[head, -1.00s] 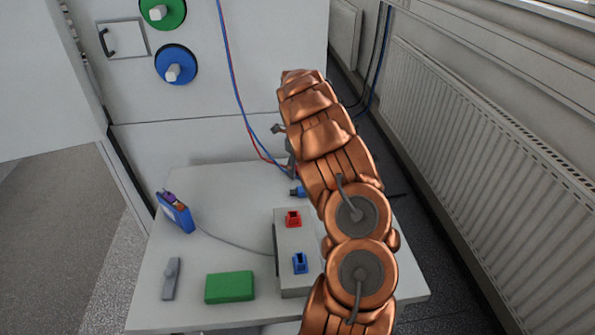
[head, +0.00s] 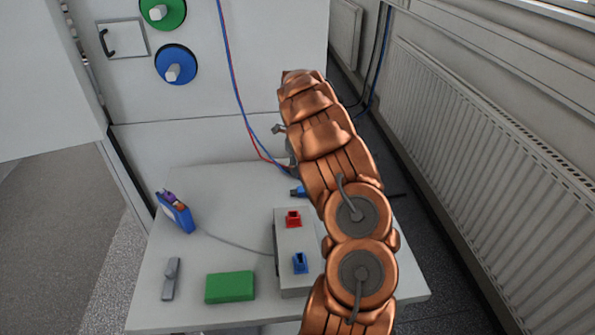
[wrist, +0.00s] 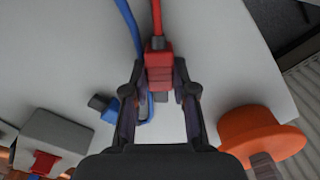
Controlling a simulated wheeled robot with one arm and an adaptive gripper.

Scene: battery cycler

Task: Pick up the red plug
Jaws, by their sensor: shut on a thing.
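The red plug (wrist: 159,68) is between the fingertips of my gripper (wrist: 160,84) in the wrist view, and the jaws are shut on it. Its red cable runs up out of the wrist view. A blue plug (wrist: 103,104) with a blue cable (wrist: 128,20) lies beside the left finger; the blue plug also shows in the head view (head: 298,191). In the head view my copper arm hides the red plug and most of my gripper. I cannot tell whether the red plug is clear of the table (head: 225,185).
A grey box (head: 293,240) with a red socket (head: 293,219) and a blue socket (head: 300,263) stands left of my arm. A green block (head: 230,287), a grey tool (head: 171,279) and a blue device (head: 176,211) lie further left. A white cabinet (head: 215,135) stands behind, a radiator (head: 490,130) right.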

